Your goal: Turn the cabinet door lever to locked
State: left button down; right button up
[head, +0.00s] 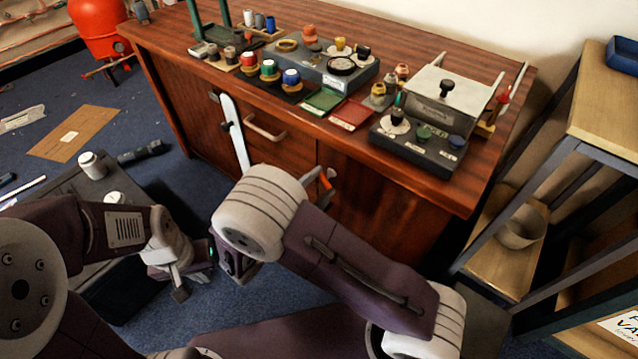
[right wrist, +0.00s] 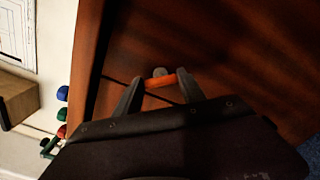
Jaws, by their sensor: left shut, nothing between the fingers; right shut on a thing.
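The cabinet (head: 365,192) has dark red-brown wooden fronts, which also fill most of the right wrist view (right wrist: 240,55). The orange lever (head: 326,180) is on its front, partly hidden by my right arm in the head view. In the right wrist view the orange lever (right wrist: 160,81) lies between the two dark fingers of my right gripper (right wrist: 160,90), which is shut on it. A grey rounded piece (right wrist: 159,71) shows just beyond the lever. My left gripper (head: 179,282) is shut and empty, low on the left and apart from the cabinet.
The cabinet top holds colored knobs, green and red pads, and grey boxes (head: 430,140). A pale upright strip (head: 233,130) and a bar handle (head: 264,128) are on the front. A shelf rack (head: 560,150) stands at the right. A dark low surface (head: 65,190) lies left.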

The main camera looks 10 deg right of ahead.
jog(key=m, duration=0.3)
jog(key=shift+f+m, duration=0.1)
jog(key=shift+m, duration=0.3)
jog(key=shift+m+b, duration=0.75)
jog(key=shift+m, duration=1.05)
jog(key=o, duration=1.4)
jog(key=shift+c, duration=0.2)
